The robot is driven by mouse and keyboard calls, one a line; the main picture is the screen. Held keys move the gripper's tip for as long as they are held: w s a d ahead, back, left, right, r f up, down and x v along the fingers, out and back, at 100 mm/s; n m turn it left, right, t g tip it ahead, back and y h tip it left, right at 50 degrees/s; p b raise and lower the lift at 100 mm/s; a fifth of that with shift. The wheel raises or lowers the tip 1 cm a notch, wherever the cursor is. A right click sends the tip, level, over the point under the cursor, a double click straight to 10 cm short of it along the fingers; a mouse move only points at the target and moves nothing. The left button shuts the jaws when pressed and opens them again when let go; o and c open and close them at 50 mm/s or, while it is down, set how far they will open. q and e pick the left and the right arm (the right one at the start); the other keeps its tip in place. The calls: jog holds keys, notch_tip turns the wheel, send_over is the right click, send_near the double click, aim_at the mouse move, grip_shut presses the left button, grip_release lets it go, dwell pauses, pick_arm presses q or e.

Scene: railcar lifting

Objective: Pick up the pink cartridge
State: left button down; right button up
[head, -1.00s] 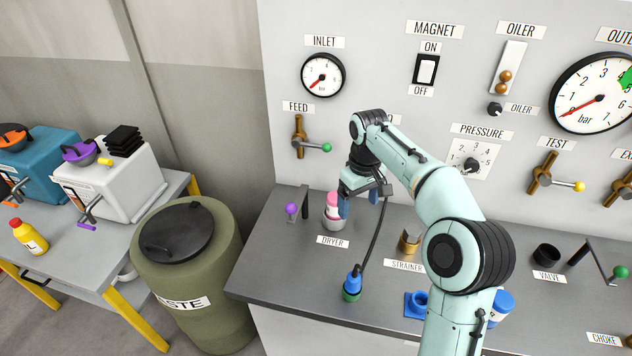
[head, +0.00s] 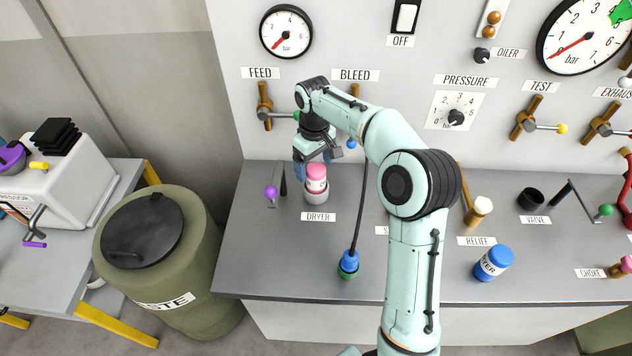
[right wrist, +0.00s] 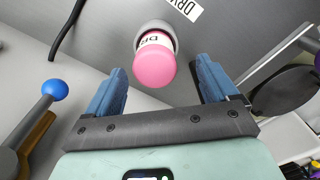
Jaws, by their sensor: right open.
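The pink cartridge (head: 316,178) with a white label band stands in a grey cup-shaped socket (head: 317,196) above the DRYER label on the bench. The cartridge also shows in the right wrist view (right wrist: 155,65), its pink end facing the camera. My right gripper (head: 312,163) is at the cartridge's upper left in the head view. In the right wrist view its two blue fingers (right wrist: 160,85) are apart, with the cartridge beyond and between their tips, untouched as far as I can see. My left gripper is not in view.
A purple-knobbed lever (head: 271,192) stands left of the socket. A hanging hose with a blue-green end (head: 348,264) is to the right. A blue cartridge (head: 492,262) lies farther right. A blue-knobbed lever (right wrist: 54,90) shows in the right wrist view.

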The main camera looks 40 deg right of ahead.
aim_at(316, 168)
jog(key=f, duration=0.5)
jog(key=shift+w+d+f, duration=0.15)
jog(key=shift+d, duration=0.2)
jog(key=c, duration=1.4)
